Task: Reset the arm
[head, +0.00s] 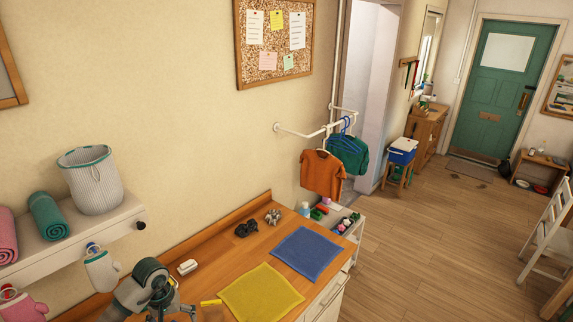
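One arm of mine, which I take to be the left, shows at the bottom left edge, with its grey and black gripper (172,308) low over the near left end of the wooden counter (215,262). The gripper is cut by the bottom edge and its fingers are too small and dark to tell whether they are open or shut. A small yellow item (211,302) lies just to its right, beside the yellow cloth (260,293). I see nothing clearly held. My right gripper is out of view.
A blue cloth (308,253), a white block (187,267) and small dark items (246,229) lie on the counter. A white shelf (75,238) with a basket (92,180) and rolled towels juts out at the left. Shirts (322,173) hang beyond the counter. Open floor (440,240) lies right.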

